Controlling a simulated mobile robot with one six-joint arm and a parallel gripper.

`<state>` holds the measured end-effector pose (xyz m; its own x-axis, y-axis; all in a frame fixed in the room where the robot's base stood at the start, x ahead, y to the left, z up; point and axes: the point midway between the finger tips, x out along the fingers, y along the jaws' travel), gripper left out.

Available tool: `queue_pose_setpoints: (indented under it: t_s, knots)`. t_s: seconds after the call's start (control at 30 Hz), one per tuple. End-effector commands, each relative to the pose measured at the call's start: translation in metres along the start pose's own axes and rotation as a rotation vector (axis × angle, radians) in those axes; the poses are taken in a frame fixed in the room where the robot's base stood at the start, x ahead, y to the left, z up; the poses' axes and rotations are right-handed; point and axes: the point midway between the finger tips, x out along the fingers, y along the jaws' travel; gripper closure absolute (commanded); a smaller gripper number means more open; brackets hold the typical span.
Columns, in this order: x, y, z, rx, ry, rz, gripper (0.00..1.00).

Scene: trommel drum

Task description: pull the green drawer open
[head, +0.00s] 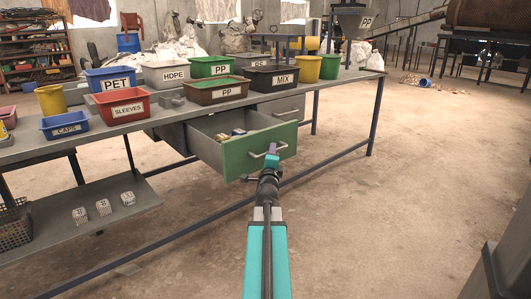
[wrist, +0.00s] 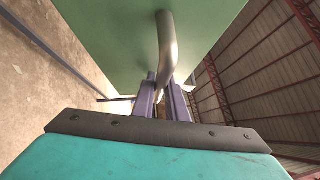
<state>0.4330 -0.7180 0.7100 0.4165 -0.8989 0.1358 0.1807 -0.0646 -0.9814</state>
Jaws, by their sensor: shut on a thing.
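The green drawer (head: 258,150) is under the front edge of the grey workbench and stands well out from it. Its inside shows from above, with a few small yellowish and grey things lying in it. Its metal bar handle (head: 268,150) is on the green front. My gripper (head: 272,154) is at the handle, its fingers shut on the bar. In the wrist view the handle (wrist: 166,45) runs down between the two purple-grey fingers (wrist: 164,98), and the green front (wrist: 105,35) fills the upper middle.
The workbench (head: 340,80) carries several labelled bins, such as the red SLEEVES bin (head: 120,106) and the black MIX bin (head: 271,78). A second grey drawer (head: 285,107) sits right of the green one, closed. A lower shelf (head: 90,215) is at left. The floor (head: 400,200) at right is clear.

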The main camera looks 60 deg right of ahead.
Motion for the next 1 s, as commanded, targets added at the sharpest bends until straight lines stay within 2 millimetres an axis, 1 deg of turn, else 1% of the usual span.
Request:
queue_pose_setpoints:
  t_s: [0.03, 0.33, 0.37, 0.43, 0.47, 0.83, 1.0]
  knots:
    - [0.001, -0.001, -0.005, 0.001, 0.008, -0.005, 1.0]
    - [0.001, -0.001, 0.002, 0.002, 0.001, -0.006, 1.0]
    - [0.001, -0.001, 0.003, 0.002, 0.0, -0.006, 0.84]
    - [0.0, -0.001, 0.005, 0.003, -0.003, -0.006, 0.73]
    - [0.0, -0.001, 0.006, 0.003, -0.004, -0.005, 0.7]
    - [-0.004, 0.0, 0.015, 0.003, -0.015, -0.002, 0.7]
    - [-0.01, 0.0, 0.015, 0.003, -0.015, -0.002, 0.7]
